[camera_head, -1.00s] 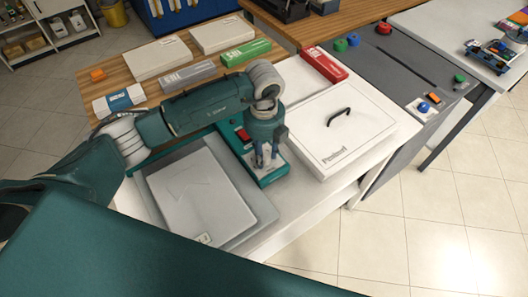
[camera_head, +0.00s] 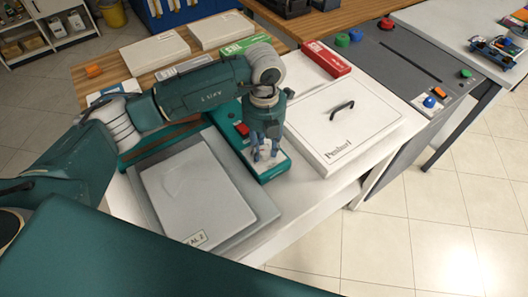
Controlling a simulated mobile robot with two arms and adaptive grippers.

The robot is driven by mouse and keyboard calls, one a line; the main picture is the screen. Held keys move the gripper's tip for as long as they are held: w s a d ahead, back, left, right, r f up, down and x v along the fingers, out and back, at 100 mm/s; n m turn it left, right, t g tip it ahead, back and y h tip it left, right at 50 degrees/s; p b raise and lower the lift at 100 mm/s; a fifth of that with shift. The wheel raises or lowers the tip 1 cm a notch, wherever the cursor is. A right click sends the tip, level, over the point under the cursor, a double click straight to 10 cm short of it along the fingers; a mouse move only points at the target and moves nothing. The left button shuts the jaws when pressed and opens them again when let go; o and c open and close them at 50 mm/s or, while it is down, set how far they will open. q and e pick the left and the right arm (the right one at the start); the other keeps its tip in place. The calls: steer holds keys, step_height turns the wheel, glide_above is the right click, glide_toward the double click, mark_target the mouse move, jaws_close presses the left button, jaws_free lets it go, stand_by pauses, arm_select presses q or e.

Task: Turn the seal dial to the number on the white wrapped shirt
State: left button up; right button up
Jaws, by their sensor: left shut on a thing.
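A pale wrapped shirt (camera_head: 197,190) lies flat on a grey pad at the front left of the white counter. A small label (camera_head: 197,238) at its near edge shows "AL 2"; the rest of the label is not readable. Right of it stands a teal sealing unit (camera_head: 250,165) with a white top plate and a red switch (camera_head: 242,129). My left gripper (camera_head: 266,153) points down over the white plate, shut on the seal dial. The fingers hide the dial and its numbers. My right gripper is not in view.
A white box lid (camera_head: 345,118) with a black handle lies close to the right of the sealing unit. A red box (camera_head: 326,59) lies behind it. Flat white boxes (camera_head: 155,53) and a green box (camera_head: 244,44) lie behind my left arm. A grey panel (camera_head: 400,75) with coloured buttons stands at the right.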

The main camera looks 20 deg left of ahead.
mark_target(264, 150)
arm_select(q)
steer(key=m+b, duration=0.3)
steer(key=shift+w+f, duration=0.1)
steer(key=shift+f, duration=0.05)
steer(key=shift+m+b, duration=0.7)
steer(key=shift+m, duration=0.2)
steer(key=shift+r, duration=0.2)
steer(key=o, duration=1.2)
steer(key=shift+c, duration=0.2)
step_height(264, 150, up, 12)
